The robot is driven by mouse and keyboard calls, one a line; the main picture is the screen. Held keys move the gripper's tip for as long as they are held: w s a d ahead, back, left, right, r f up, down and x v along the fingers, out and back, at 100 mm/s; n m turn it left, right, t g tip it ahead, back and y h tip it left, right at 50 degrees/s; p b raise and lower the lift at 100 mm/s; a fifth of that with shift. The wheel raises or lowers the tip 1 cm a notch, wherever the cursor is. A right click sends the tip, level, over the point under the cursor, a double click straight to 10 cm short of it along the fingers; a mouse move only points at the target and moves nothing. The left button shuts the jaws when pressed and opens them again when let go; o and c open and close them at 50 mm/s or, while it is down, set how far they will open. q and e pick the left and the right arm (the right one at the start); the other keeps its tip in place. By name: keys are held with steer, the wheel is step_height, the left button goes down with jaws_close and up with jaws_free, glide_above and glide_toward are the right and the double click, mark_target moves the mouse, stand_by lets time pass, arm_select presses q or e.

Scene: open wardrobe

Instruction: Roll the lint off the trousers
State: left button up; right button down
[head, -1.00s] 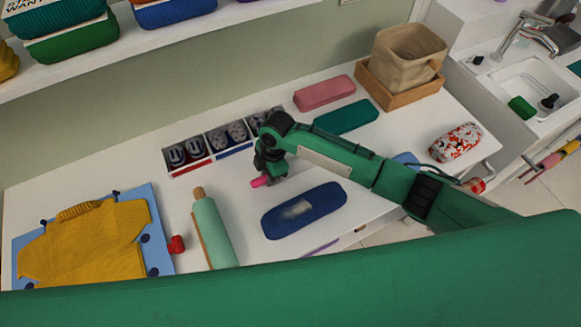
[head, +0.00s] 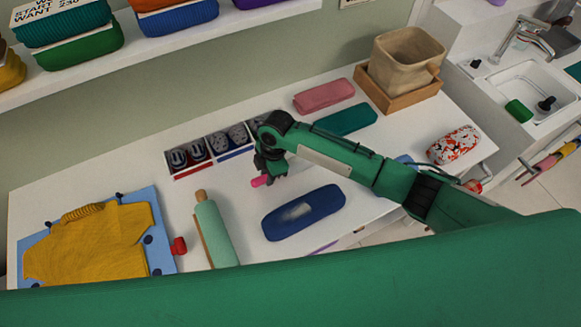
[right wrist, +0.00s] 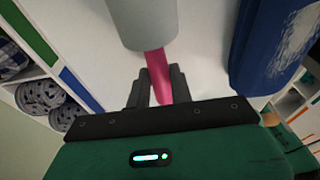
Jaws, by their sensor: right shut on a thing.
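The trousers are a dark blue folded bundle (head: 322,203) lying on the white table, with a pale grey lint patch (head: 295,212) on top. They show at the upper right of the right wrist view (right wrist: 262,45). My right gripper (head: 266,179) is just left of and behind the trousers, apart from them. It is shut on the pink handle (right wrist: 158,72) of the lint roller, whose pale grey cylinder (right wrist: 145,22) shows in the right wrist view. In the head view only the handle's pink end (head: 258,182) shows clearly. My left gripper is not in view.
A divided box of rolled socks (head: 188,172) stands behind the gripper. A mint roll (head: 215,232) and a yellow garment on a blue board (head: 95,243) lie left. Pink (head: 324,95) and teal (head: 346,119) bundles lie behind, near a wooden tray (head: 398,98).

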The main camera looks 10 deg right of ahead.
steer(key=shift+r+p, duration=2.1)
steer(key=shift+r, duration=0.45)
steer(key=shift+f, duration=0.1)
